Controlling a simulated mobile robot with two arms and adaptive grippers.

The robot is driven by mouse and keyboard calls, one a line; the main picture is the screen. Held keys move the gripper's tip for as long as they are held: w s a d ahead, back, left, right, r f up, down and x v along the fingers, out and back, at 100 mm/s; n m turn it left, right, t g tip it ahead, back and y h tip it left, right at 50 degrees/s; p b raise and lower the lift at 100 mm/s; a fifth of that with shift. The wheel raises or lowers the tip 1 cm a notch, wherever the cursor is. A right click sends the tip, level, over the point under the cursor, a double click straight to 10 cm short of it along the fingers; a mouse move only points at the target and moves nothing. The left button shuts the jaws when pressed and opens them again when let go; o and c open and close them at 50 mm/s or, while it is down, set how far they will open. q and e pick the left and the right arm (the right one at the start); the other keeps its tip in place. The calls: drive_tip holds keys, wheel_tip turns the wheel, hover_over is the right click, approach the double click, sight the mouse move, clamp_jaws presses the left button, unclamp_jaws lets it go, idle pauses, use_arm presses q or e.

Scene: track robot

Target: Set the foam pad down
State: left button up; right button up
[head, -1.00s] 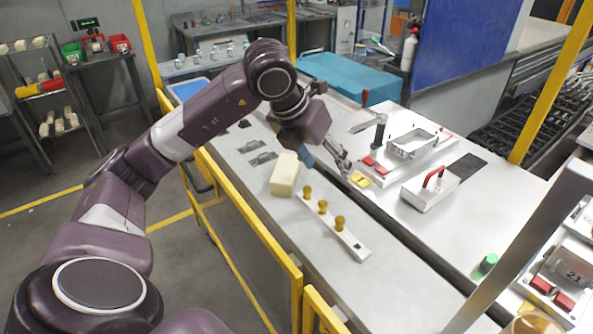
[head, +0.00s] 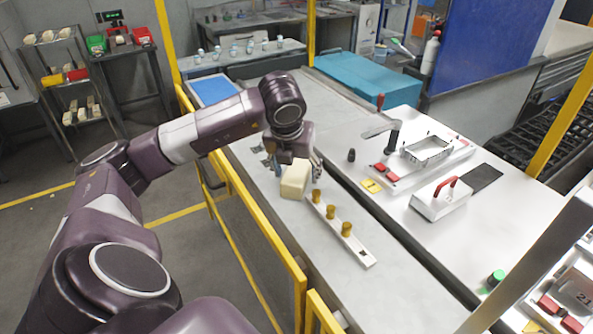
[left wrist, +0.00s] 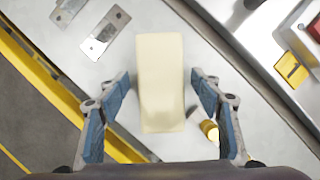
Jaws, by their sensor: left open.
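A cream block (head: 294,181), which looks like the foam pad, rests on the grey worktop beside the far end of a pale bar with yellow knobs. My left gripper (head: 298,170) is open above the block, pointing down. In the left wrist view the block (left wrist: 161,95) lies between the two blue-padded fingers of the gripper (left wrist: 160,80), with a gap on each side. Its far end reaches beyond the fingertips. My right gripper is out of view.
The pale bar (head: 338,232) with yellow knobs lies close on the right. Flat metal plates (left wrist: 104,33) lie to the left. A yellow rail (head: 255,235) borders the worktop. Fixtures and a red-handled box (head: 440,199) stand across the dark gap. The near worktop is clear.

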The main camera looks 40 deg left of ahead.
use_arm(q)
drive_tip(key=shift+f, duration=0.1)
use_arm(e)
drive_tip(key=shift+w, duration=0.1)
use_arm(q)
drive_tip(key=c, duration=1.3)
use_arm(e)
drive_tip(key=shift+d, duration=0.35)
use_arm(q)
wheel_tip(320, 180, up, 11)
drive_tip(key=shift+w+f+b, duration=0.15)
drive_tip(key=shift+b, duration=0.25)
wheel_tip(320, 180, up, 7)
drive_tip(key=p, duration=0.3)
hover_over(297, 169)
drive_tip(key=shift+r+p, duration=0.3)
drive_tip(key=shift+r, duration=0.85)
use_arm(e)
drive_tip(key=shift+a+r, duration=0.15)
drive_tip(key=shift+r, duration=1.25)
